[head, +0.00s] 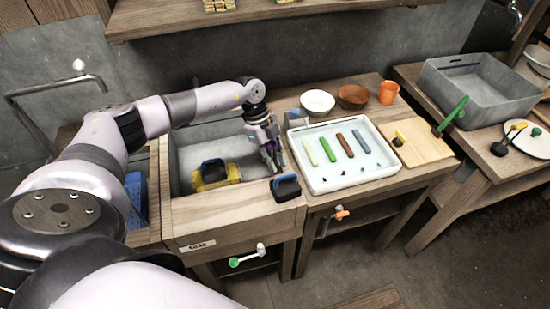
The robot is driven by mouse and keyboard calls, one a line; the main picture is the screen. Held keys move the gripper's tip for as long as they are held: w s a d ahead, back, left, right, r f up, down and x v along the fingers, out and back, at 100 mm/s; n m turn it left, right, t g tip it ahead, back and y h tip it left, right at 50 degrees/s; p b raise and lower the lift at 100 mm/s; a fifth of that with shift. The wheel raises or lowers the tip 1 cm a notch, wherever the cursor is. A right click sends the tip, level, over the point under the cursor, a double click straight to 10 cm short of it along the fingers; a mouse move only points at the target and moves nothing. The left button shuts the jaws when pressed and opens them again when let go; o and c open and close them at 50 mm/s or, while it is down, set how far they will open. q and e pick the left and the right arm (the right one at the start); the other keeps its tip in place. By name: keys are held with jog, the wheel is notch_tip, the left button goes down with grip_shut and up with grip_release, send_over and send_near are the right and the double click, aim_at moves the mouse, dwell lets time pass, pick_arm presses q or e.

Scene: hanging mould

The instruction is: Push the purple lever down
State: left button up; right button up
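My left gripper (273,164) hangs fingers down over the right rim of the sunken grey basin (203,133), just left of the white tray. Its fingers are small and dark here, and I cannot tell whether they are apart or hold anything. A small dark purple patch shows at the gripper, but I cannot tell whether it is the purple lever or part of the gripper. No other purple lever stands out. My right gripper is not in view.
A black block with a blue edge (286,187) sits on the counter just below the gripper. A yellow object with a blue-black handle (215,178) lies in the basin. The white tray (381,182) holds several coloured bars. Bowls (318,102) and an orange cup (388,92) stand behind.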

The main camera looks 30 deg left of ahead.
pick_arm(q)
jog(key=shift+o, duration=0.8)
jog(key=shift+w+r, duration=0.1)
jog(key=v, duration=1.2)
